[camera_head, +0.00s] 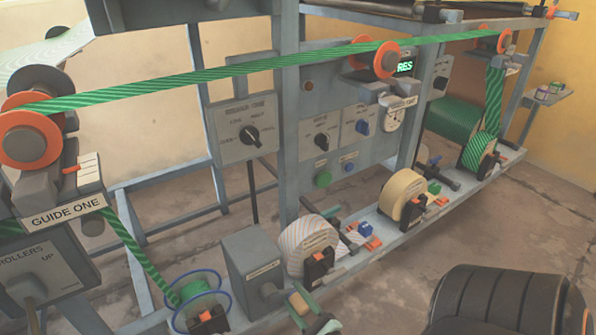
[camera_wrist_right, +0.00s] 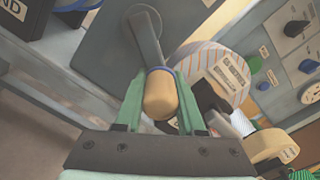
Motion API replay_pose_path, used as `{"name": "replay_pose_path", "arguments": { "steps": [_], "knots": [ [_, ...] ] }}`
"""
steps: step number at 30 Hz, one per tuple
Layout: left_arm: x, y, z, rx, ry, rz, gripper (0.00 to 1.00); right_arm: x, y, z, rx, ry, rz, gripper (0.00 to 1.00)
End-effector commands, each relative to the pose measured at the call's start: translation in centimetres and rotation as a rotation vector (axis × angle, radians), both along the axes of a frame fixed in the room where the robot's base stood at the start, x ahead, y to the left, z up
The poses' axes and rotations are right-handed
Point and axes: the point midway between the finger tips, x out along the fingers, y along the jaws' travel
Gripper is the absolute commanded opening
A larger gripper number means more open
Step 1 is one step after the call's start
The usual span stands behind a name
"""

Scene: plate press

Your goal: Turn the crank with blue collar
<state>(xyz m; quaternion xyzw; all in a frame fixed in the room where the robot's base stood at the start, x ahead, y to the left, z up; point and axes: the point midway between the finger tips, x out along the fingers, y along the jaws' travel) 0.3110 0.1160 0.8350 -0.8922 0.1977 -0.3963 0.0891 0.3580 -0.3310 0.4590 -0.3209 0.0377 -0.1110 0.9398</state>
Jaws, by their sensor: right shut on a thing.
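The crank has a grey arm (camera_wrist_right: 146,40) on the front of a dark grey box (camera_wrist_right: 108,62) and a tan grip with a blue collar (camera_wrist_right: 160,70) at its base. In the wrist view the tan grip (camera_wrist_right: 160,98) lies between the green fingers of my right gripper (camera_wrist_right: 157,112), which is shut on it. In the head view the tan grip (camera_head: 299,303) shows at the bottom, with my right gripper (camera_head: 312,312) at it, in front of the grey box (camera_head: 252,268). My left gripper is not in view.
A striped paper roll (camera_head: 305,240) stands just right of the box. A green striped roll between blue rings (camera_head: 183,322) is to its left. A tan roll (camera_head: 398,190) is farther along the lower rail. A control panel with dials (camera_head: 245,128) stands behind.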

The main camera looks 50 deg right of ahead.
Motion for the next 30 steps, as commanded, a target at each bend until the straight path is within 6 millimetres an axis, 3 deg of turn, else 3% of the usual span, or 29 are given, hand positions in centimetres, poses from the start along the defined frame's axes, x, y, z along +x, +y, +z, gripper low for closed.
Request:
{"name": "replay_pose_path", "arguments": {
  "steps": [10, 11, 18, 26, 30],
  "knots": [
    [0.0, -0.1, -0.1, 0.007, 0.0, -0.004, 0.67, 0.0, 0.1, 0.0, 0.006, -0.001, -0.001, 0.0],
    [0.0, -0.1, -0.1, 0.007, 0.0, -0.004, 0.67, 0.0, 0.1, 0.0, 0.005, 0.0, -0.001, 0.39],
    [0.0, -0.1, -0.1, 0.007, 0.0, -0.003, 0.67, 0.0, 0.1, 0.0, 0.004, 0.0, -0.001, 0.66],
    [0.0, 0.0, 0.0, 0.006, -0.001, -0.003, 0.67, -0.1, 0.1, 0.0, 0.003, 0.0, -0.001, 0.68],
    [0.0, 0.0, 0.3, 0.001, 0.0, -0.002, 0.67, -1.2, 0.3, 0.0, 0.003, 0.003, 0.0, 0.68]
  ]
}}
